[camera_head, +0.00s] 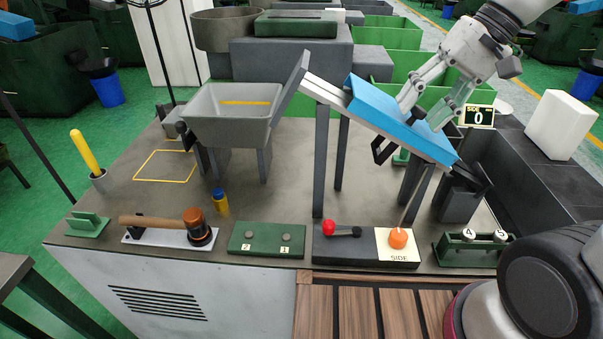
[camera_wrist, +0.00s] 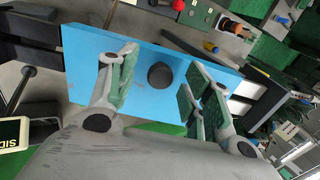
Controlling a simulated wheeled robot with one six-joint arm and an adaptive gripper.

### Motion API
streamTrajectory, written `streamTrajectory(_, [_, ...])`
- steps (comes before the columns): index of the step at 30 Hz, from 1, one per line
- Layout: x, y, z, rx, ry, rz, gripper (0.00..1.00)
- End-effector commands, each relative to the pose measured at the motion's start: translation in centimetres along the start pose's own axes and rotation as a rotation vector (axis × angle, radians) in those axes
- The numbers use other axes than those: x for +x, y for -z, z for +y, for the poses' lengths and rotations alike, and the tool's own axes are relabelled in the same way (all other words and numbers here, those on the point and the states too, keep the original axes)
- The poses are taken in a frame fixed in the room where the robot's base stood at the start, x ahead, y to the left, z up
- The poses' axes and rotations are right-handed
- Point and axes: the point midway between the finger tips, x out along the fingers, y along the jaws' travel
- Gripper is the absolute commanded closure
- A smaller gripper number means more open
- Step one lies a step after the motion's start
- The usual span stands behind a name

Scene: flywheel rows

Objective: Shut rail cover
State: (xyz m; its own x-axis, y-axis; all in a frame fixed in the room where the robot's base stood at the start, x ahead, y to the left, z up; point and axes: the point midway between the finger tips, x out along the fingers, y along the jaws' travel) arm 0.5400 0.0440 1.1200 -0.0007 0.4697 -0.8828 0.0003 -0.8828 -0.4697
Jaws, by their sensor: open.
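The rail cover is a long blue plate (camera_head: 385,107) with a round black knob (camera_head: 419,113). My gripper (camera_head: 421,114) is above the cover, with one finger on each side of the knob. In the wrist view the fingers (camera_wrist: 160,88) are apart, with gaps to the knob. Whether the fingertips touch the cover I cannot tell.
A grey hopper (camera_head: 232,112) stands left of the rail. Dark posts (camera_head: 321,150) hold the rail up. At the front are a red-knobbed lever (camera_head: 328,227), an orange knob (camera_head: 398,238) and a mallet (camera_head: 198,228).

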Motion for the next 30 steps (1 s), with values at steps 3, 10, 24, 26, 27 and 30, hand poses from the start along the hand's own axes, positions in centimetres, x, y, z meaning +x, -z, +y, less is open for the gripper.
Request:
streamTrajectory(3, [-1.4, 0.0, 0.0, 0.002, 0.001, 0.003, 0.50])
streamTrajectory(10, [-3.9, 0.0, 0.0, 0.001, 0.001, 0.003, 0.50])
streamTrajectory(24, [-6.3, 0.0, 0.0, 0.000, 0.000, 0.000, 0.50])
streamTrajectory(26, [-6.3, 0.0, 0.0, 0.000, 0.000, 0.000, 0.50])
streamTrajectory(27, [-6.3, 0.0, 0.0, 0.000, 0.000, 0.000, 0.50])
streamTrajectory(30, [-6.3, 0.0, 0.0, 0.000, 0.000, 0.000, 0.50])
